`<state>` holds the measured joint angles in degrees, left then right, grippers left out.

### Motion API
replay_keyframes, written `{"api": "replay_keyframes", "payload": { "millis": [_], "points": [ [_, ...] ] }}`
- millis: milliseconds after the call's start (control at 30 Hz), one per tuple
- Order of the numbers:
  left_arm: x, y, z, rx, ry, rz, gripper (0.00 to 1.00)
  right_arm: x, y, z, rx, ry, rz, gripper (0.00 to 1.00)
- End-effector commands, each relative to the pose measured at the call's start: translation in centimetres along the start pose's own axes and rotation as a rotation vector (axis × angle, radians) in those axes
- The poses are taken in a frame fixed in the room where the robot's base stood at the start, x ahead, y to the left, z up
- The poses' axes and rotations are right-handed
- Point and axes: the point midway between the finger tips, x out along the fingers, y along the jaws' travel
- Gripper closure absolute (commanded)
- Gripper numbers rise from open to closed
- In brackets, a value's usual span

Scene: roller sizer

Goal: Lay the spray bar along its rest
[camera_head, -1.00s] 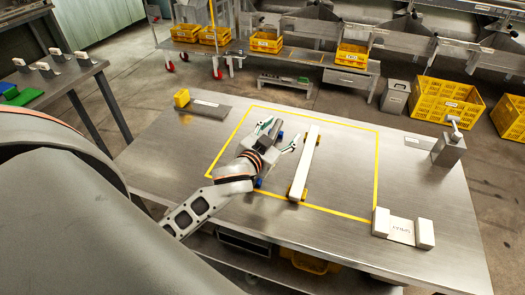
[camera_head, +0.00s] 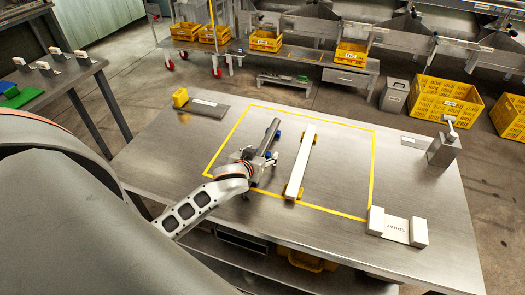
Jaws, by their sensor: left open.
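A grey bar (camera_head: 267,136) lies slanting inside the yellow outline on the metal table, with blue supports (camera_head: 278,135) showing at its side. A white bar (camera_head: 301,160) lies roughly parallel to its right, on yellow end supports (camera_head: 293,192). I cannot tell for sure which is the spray bar and which is the rest. My left gripper (camera_head: 243,151) is open at the near end of the grey bar, with its fingers spread; it partly hides that end. Whether it touches the bar cannot be told. My right gripper is out of view.
The table (camera_head: 350,155) is clear right of the white bar. A white two-block fixture (camera_head: 397,227) stands at the front right and a grey box with a handle (camera_head: 443,149) at the right. A yellow block (camera_head: 180,97) and grey plate (camera_head: 208,107) lie at the back left.

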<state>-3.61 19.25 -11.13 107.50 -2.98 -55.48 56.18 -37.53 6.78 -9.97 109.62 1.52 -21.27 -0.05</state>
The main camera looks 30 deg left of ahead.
Motion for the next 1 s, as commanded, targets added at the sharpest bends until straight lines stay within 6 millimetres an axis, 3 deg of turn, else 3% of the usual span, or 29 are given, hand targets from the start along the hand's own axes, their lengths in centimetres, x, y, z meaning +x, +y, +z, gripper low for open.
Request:
{"api": "replay_keyframes", "payload": {
  "millis": [233, 267, 433, 500, 767, 1000],
  "points": [
    [0.2, 0.0, 0.0, 0.001, 0.001, 0.001, 0.42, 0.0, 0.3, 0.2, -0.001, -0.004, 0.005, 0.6],
    [0.2, 0.0, 0.0, 0.001, 0.001, 0.001, 0.47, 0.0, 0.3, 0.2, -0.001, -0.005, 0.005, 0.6],
    [0.2, 0.0, 0.0, 0.001, 0.001, 0.001, 0.91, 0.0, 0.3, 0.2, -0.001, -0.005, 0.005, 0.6],
    [0.2, 0.0, -0.2, 0.0, 0.004, 0.001, 1.0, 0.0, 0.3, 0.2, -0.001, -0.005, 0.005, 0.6],
    [0.1, 0.0, -0.3, 0.0, 0.004, 0.001, 1.0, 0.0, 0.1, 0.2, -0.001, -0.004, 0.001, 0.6],
    [-0.7, 0.1, -2.0, -0.003, 0.007, 0.002, 1.0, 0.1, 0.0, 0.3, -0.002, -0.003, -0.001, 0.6]
  ]
}}
